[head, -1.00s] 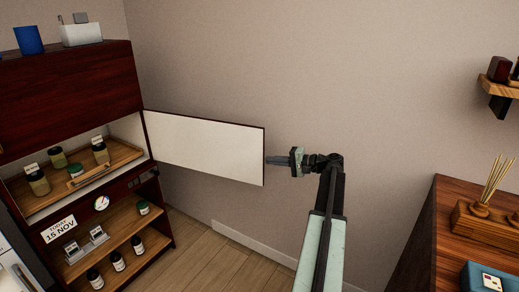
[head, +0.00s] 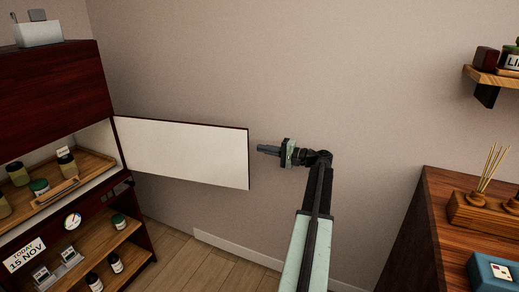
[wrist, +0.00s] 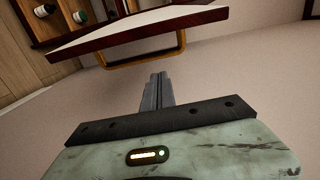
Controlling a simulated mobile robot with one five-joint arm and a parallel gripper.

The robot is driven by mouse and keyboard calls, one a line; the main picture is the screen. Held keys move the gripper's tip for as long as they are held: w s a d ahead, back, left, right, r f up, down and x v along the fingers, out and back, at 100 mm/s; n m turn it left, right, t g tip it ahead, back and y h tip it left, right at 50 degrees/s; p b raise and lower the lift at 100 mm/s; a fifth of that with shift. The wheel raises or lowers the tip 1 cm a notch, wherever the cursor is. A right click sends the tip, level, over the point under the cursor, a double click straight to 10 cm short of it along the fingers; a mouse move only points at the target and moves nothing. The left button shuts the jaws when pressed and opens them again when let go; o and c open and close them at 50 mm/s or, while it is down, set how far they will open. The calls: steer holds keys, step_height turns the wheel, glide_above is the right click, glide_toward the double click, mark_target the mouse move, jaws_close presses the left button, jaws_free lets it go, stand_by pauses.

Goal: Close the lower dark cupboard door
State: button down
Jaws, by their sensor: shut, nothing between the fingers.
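The cupboard door (head: 185,152) stands wide open in the head view, its white inner face towards me, hinged at the cupboard's right side. Its dark rim and white face also show at the top of the wrist view (wrist: 140,30). A wooden bar handle (wrist: 148,59) is on its outer side, hidden in the head view. My gripper (head: 259,149) is shut and empty, just right of the door's free edge, pointing left with a small gap in the picture. In the wrist view its fingers (wrist: 158,75) point towards the handle; I cannot tell whether they touch.
The open compartment holds a wooden tray (head: 90,163) with jars. Shelves below hold bottles and a date sign (head: 24,255). A wall lies behind the door. A wooden cabinet (head: 430,225) with a reed diffuser and a wall shelf (head: 490,77) stand at right. Floor between is clear.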

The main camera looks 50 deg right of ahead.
steer(key=x, duration=0.7)
steer(key=shift+w+a, duration=0.15)
